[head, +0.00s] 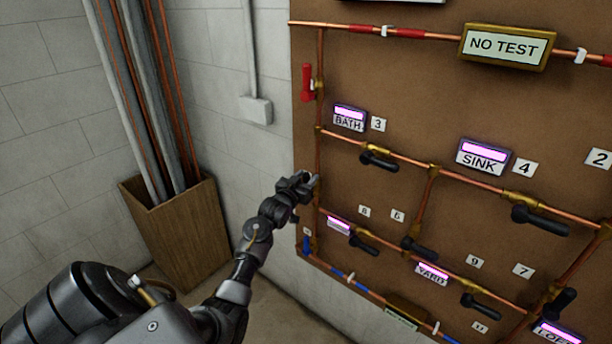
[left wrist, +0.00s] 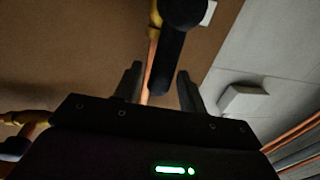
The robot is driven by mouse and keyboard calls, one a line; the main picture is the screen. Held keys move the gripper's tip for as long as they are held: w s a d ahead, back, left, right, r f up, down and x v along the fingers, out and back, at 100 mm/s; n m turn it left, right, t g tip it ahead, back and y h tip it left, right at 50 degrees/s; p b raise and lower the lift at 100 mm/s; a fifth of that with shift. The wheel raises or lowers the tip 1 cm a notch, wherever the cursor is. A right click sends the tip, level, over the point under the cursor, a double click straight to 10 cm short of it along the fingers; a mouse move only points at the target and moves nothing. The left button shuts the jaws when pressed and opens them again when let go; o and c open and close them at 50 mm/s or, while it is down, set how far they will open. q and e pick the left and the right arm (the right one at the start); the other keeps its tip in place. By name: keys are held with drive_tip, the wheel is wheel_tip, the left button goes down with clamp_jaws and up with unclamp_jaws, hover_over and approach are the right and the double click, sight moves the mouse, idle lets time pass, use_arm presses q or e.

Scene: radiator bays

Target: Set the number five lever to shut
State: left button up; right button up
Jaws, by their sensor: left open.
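My left gripper (head: 308,183) is at the board's left edge, in front of the left vertical pipe. In the left wrist view it (left wrist: 155,85) is open, its two fingers on either side of a dark lever (left wrist: 170,60) on that pipe. I cannot tell whether the fingers touch it. This lever is largely hidden behind my gripper in the head view. A small number plate (head: 307,231) below the gripper is too small to read; a white plate corner (left wrist: 208,14) shows beside the lever in the wrist view. No readable 5 shows. My right gripper is out of view.
The brown board (head: 450,100) carries copper pipes and several black levers, one near plate 3 (head: 378,124). A wooden bin (head: 180,235) of pipes stands left.

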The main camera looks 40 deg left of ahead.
use_arm(q)
drive_tip(key=shift+w, duration=0.25)
clamp_jaws()
